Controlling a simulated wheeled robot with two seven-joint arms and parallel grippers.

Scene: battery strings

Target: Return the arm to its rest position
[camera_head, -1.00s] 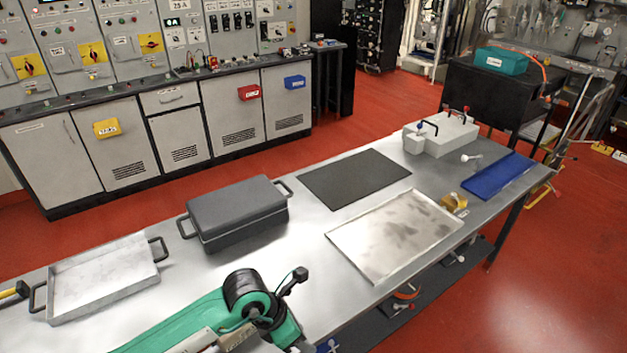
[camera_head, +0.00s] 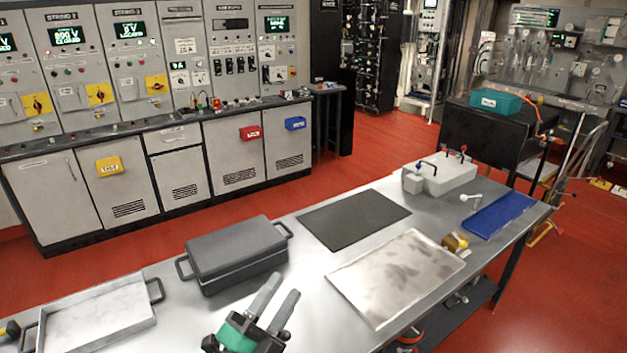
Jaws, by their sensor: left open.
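My left gripper (camera_head: 275,306) is at the bottom of the head view, its green-and-black body low in the picture. Its two grey fingers point up and to the right, spread apart with nothing between them. It is in front of the lidded dark grey box (camera_head: 237,256), apart from it in the picture. Most of my left arm is out of the frame. My right gripper is not in view.
Cabinets (camera_head: 155,180) stand behind, across red floor.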

